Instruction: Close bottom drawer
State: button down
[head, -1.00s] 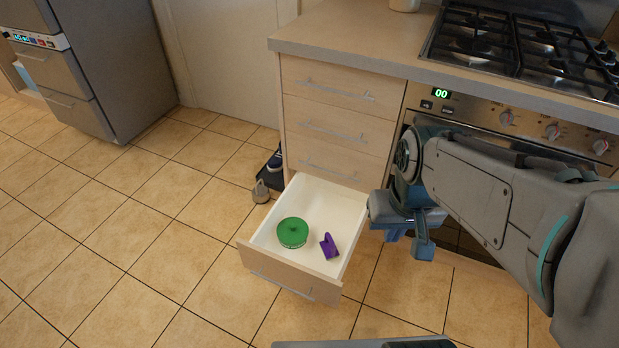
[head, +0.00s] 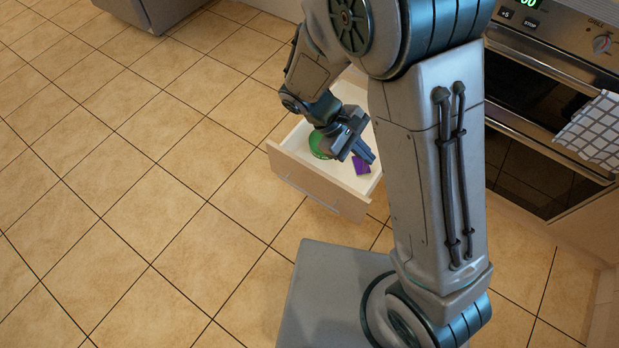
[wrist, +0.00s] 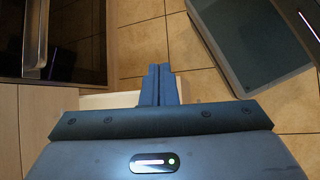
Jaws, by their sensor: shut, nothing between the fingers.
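The bottom drawer (head: 318,186) stands open in the head view, with its wooden front facing the lower left. A green round item (head: 318,146) and a purple item (head: 362,164) lie inside it. My gripper (head: 368,156) is shut and empty. In the head view it appears over the drawer, near the purple item; its exact height above it cannot be told. In the wrist view the shut fingers (wrist: 157,84) point to the floor, with a pale strip of the drawer (wrist: 110,100) beside them.
The oven (head: 535,110) with a checked towel (head: 595,130) on its handle stands at the right. A grey appliance (head: 130,8) is at the top left. The tiled floor (head: 130,200) left of the drawer is clear.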

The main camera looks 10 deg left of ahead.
jog(key=s+a+f+n+t+h+b, duration=0.1)
jog(key=a+f+n+t+h+b, duration=0.25)
jog(key=a+f+n+t, duration=0.8)
jog(key=n+t+y+b, duration=0.2)
jog(key=n+t+y, duration=0.35)
jog(key=n, duration=0.25)
send_near(315, 173)
jog(key=shift+m+h, duration=0.25)
jog(key=shift+h, duration=0.05)
jog(key=b+x, duration=0.3)
jog(key=x, duration=0.2)
jog(key=shift+w+d+f+b, duration=0.1)
jog(key=shift+w+f+b, duration=0.2)
jog(key=shift+b, duration=0.1)
jog(key=shift+w+d+r, duration=0.15)
jog(key=shift+w+d, duration=0.05)
jog(key=shift+w, duration=0.4)
